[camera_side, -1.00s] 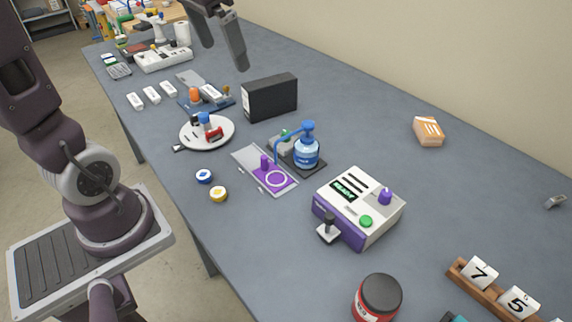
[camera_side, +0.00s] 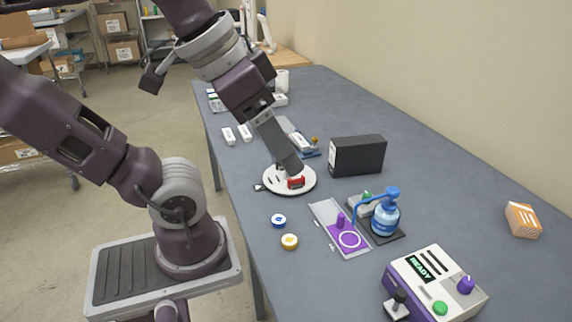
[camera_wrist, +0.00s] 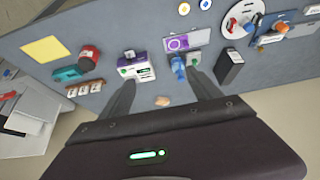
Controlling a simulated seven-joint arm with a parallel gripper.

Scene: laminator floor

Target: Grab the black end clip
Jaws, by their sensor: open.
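I cannot clearly pick out the black end clip. A round white plate (camera_side: 272,190) holds small parts, among them a red one (camera_side: 297,183); small dark marks show there, too small to identify. In the wrist view the plate (camera_wrist: 236,11) is at the top right, with red and blue parts on it. My gripper (camera_side: 295,168) overlaps the plate in the side view and hides part of it. In the wrist view my gripper's two fingers (camera_wrist: 160,76) are spread apart with nothing between them, well above the table.
A black box (camera_side: 358,156) stands right of the plate. A blue pump bottle (camera_side: 385,220), a purple fixture (camera_side: 349,239) and a white-purple machine (camera_side: 440,285) are nearer. Blue (camera_side: 279,221) and yellow (camera_side: 289,242) discs lie left. The wall-side table is mostly clear.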

